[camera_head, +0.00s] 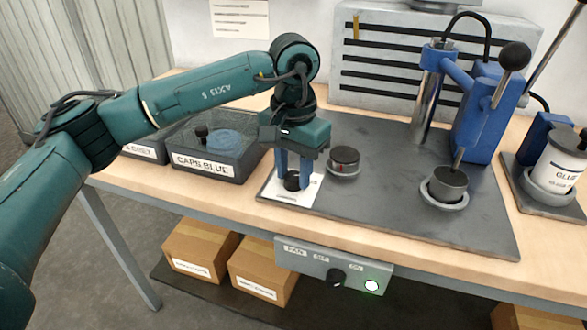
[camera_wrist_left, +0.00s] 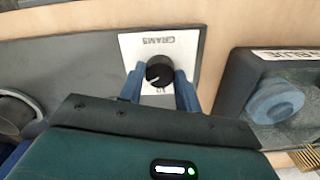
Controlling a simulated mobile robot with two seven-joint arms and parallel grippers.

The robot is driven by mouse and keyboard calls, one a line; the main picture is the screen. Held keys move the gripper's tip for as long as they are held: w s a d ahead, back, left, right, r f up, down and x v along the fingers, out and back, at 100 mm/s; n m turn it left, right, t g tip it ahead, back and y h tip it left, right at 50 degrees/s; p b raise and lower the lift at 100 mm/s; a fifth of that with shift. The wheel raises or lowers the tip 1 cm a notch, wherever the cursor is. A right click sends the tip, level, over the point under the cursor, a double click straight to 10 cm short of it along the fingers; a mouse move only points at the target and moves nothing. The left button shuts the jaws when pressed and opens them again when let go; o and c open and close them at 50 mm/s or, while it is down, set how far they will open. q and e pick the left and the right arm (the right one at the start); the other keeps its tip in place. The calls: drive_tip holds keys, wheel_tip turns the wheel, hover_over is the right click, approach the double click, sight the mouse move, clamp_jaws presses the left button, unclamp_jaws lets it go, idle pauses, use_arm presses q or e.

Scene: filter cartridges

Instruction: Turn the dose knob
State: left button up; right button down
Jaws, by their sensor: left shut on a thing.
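The dose knob (camera_head: 292,183) is a small black knob with a white pointer line, on a white plate marked GRAMS (camera_wrist_left: 160,50). In the left wrist view the knob (camera_wrist_left: 159,72) sits between my two blue fingers. My left gripper (camera_head: 293,178) points straight down over the plate and is shut on the knob. The pointer line runs toward the lower left in the wrist view. Part of the plate's scale is hidden by my fingers and palm. My right gripper is not in view.
A blue press (camera_head: 480,110) with a black-knobbed lever stands at the right of the grey mat (camera_head: 400,220). A dark round cup (camera_head: 344,158) is just right of my gripper. A CAPS BLUE bin (camera_head: 210,168) is at left. A FAN switch panel (camera_head: 310,262) hangs on the front edge.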

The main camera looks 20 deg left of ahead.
sight(293, 176)
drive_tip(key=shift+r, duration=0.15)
use_arm(q)
drive_tip(key=o, duration=1)
wheel_tip(293, 176, up, 13)
drive_tip(key=shift+r+p, duration=0.1)
drive_tip(key=shift+p, duration=0.7)
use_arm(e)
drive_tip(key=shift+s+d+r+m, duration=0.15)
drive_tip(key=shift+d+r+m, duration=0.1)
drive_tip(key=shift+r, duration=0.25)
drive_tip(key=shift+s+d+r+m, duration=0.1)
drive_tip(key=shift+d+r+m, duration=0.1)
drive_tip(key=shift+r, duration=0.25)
